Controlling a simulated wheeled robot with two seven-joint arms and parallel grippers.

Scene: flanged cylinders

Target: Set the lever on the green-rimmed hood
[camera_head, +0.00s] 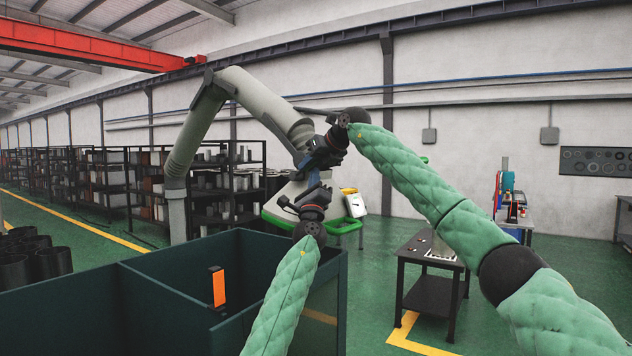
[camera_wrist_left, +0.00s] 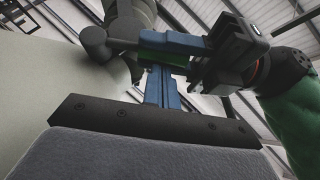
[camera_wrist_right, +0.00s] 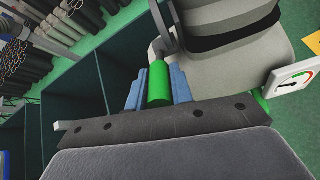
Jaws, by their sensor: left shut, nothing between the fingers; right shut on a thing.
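The hood (camera_head: 283,203) is a pale grey cone at the end of a jointed extraction arm (camera_head: 238,92), with a green rim (camera_head: 343,227) low on its right. The lever has a green grip (camera_wrist_right: 158,86) on a bent grey rod beside the hood (camera_wrist_right: 243,48). My right gripper (camera_wrist_right: 155,88) is shut on the green grip, and comes from the right in the head view (camera_head: 310,158). My left gripper (camera_head: 312,181) is just below it, its blue fingers shut and empty in the left wrist view (camera_wrist_left: 162,88). The lever is mostly hidden in the head view.
A dark teal partitioned bin (camera_head: 170,265) with an orange marker (camera_head: 217,287) stands below and left of the hood. A white gauge box (camera_head: 353,202) is by the rim. A dark table (camera_head: 432,285) stands to the right. Shelves line the back.

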